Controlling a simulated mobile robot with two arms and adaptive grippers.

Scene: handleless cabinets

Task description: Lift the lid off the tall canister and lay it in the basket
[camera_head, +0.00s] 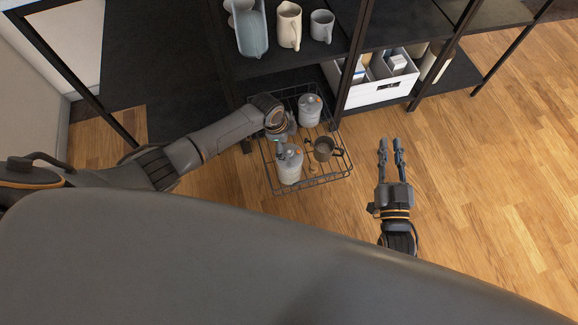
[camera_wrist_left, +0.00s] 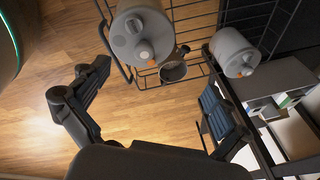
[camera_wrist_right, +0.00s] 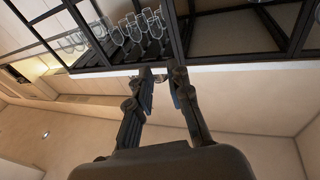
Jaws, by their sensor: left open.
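Two light grey canisters with grey lids and small orange marks stand in a wire basket (camera_head: 318,183). The front one (camera_head: 290,172) looks taller; the other (camera_head: 309,113) stands toward the shelf. Both lids appear to be on. In the left wrist view, one canister (camera_wrist_left: 143,38) is at top centre, the other (camera_wrist_left: 234,52) at right. My left gripper (camera_head: 286,140) is above the basket near the front canister's top, partly hiding it; it is open and empty in its wrist view (camera_wrist_left: 155,100). My right gripper (camera_head: 391,145) is open and empty, right of the basket.
A dark mug (camera_head: 324,150) sits in the basket beside the canisters. Black shelves behind carry pitchers (camera_head: 289,24) and a white divided bin (camera_head: 375,93). Shelf posts stand close behind the basket. The wood floor to the right is clear.

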